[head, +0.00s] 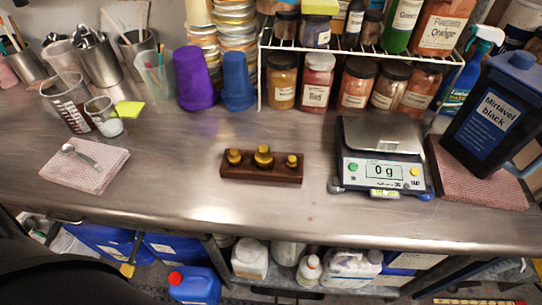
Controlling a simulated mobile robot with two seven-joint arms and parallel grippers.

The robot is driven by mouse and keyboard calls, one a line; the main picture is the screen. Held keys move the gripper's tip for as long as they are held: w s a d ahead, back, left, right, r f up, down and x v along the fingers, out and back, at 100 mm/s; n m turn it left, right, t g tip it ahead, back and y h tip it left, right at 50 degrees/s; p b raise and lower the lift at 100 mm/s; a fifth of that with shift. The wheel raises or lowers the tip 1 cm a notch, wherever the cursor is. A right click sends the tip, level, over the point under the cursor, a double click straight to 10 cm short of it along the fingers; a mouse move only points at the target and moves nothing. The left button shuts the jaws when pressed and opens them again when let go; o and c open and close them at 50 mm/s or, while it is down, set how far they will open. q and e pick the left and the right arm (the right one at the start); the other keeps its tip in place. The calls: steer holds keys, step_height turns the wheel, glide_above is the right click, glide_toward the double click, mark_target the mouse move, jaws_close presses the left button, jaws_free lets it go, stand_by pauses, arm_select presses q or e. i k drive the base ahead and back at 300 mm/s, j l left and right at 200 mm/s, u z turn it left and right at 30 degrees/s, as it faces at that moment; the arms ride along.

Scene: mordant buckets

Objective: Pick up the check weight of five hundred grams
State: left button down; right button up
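Three brass check weights stand in a dark wooden block (260,176) on the steel bench, in the middle of the head view. The middle weight (263,156) is the largest and tallest. A smaller weight (234,157) stands to its left and another small one (292,161) to its right. Any gram markings on them are too small to read. Neither of my grippers is in view.
Right of the block stands a scale (384,155) reading 0 g. A black jug (490,115) stands on a folded cloth at the right. A rack of jars (317,80) is behind. A spoon lies on a cloth (84,163) at left. The bench around the block is clear.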

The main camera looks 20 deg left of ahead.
mark_target(263, 158)
steer(key=l+u, duration=0.35)
steer(key=l, duration=0.2)
steer(key=k+l+u, duration=0.15)
steer(key=l+u, duration=0.25)
steer(key=l, duration=0.15)
